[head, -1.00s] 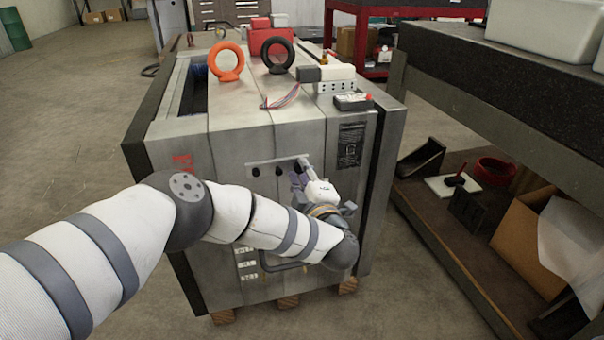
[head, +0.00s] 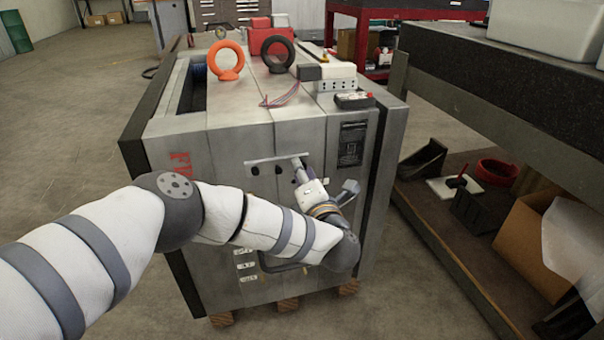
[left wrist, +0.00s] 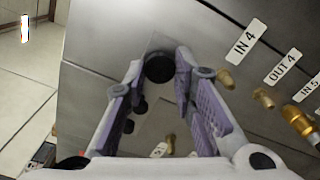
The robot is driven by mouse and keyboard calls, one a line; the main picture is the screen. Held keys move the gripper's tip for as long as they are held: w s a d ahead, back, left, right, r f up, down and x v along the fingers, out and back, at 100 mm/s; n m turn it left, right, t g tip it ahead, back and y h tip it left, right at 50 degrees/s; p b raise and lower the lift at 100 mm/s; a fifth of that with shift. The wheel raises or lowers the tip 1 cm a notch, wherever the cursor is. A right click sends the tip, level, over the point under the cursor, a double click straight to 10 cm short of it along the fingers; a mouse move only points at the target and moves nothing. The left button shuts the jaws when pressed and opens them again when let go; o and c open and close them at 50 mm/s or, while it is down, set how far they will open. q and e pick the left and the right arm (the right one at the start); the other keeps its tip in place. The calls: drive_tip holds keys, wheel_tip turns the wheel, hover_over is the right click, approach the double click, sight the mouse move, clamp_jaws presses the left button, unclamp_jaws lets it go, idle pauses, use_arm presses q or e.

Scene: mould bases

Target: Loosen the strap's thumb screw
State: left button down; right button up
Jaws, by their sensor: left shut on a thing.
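The strap (head: 262,161) is a thin light-grey bar across the upper front face of the grey mould base (head: 215,190). Two dark knobs (head: 279,170) show just below it to the left of my gripper. My left gripper (head: 301,168) reaches the strap's right end from below. In the left wrist view, a round black thumb screw (left wrist: 159,68) sits between the purple-padded fingertips, and my left gripper (left wrist: 158,72) is shut on it. Other dark knobs (left wrist: 139,105) show behind the left finger. In the head view the gripped screw is hidden. My right gripper is out of view.
Brass fittings (left wrist: 264,97) beside labels such as IN 4 and OUT 4 stick out right of the fingers. An orange ring (head: 226,60), a black ring (head: 278,54) and wires lie on top of the block. A dark workbench (head: 500,90) stands at the right.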

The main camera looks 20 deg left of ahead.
use_arm(q)
drive_tip(key=shift+n, duration=0.4)
drive_tip(key=c, duration=1.6)
unclamp_jaws()
drive_tip(key=v, duration=1.2)
drive_tip(key=shift+d, duration=0.1)
